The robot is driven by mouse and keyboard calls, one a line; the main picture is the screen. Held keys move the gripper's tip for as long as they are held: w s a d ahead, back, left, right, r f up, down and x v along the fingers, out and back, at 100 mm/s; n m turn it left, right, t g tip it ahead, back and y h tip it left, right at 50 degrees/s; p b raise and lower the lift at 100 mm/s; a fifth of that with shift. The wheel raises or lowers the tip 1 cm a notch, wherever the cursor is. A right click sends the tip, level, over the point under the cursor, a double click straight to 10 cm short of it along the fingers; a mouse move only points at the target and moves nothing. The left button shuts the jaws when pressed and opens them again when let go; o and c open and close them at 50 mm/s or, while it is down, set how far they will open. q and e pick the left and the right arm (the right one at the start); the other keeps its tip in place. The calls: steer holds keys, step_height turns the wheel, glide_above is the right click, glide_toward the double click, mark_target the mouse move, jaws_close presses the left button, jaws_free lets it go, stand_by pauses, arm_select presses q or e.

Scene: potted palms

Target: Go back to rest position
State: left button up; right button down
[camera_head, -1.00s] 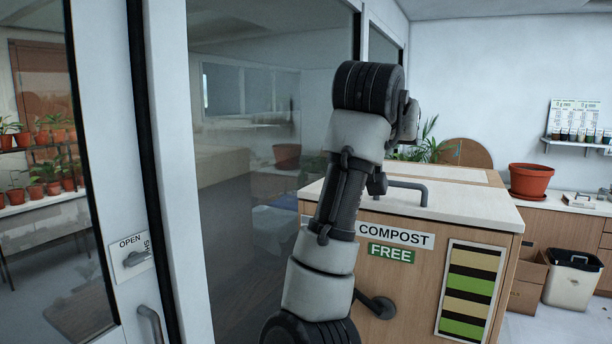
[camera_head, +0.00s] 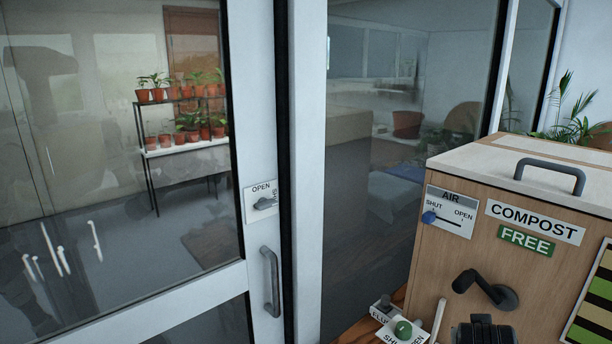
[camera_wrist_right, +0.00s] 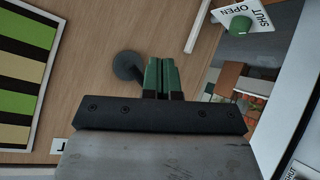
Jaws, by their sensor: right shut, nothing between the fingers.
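My right gripper (camera_wrist_right: 161,76) shows in the right wrist view with its two green fingers together and nothing between them. It is in front of the wooden face of the compost box, beside a round dark grey part (camera_wrist_right: 127,65); I cannot tell whether they touch. In the head view only a dark piece of my arm shows at the bottom edge, below the black crank handle on the box; the gripper itself is not clear there. My left gripper is in neither view.
The compost box (camera_head: 473,256) stands at the right, with a crank handle (camera_head: 487,288) and a blue-knobbed AIR slider (camera_head: 450,212). A green knob (camera_head: 403,328) is low beside it. A glass door with a handle (camera_head: 270,281) stands at the left. Potted plants stand behind the glass.

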steer(key=s+a+f+n+g+y, duration=0.25)
steer(key=s+a+f, duration=0.25)
steer(key=s+f, duration=0.5)
steer(key=s+a+f+n+g+y, duration=0.2)
steer(key=s+a+f+n+y, duration=0.25)
steer(key=s, duration=1.05)
step_height(320, 180, down, 30)
steer(key=a+m+g+h+b, duration=0.1)
steer(key=m+b, duration=0.1)
steer(key=s+d+f+g+b, duration=0.1)
steer(key=s+d+f+b, duration=0.1)
steer(key=s+f, duration=1.5)
steer(key=shift+d+f, duration=0.45)
steer(key=shift+f, duration=0.1)
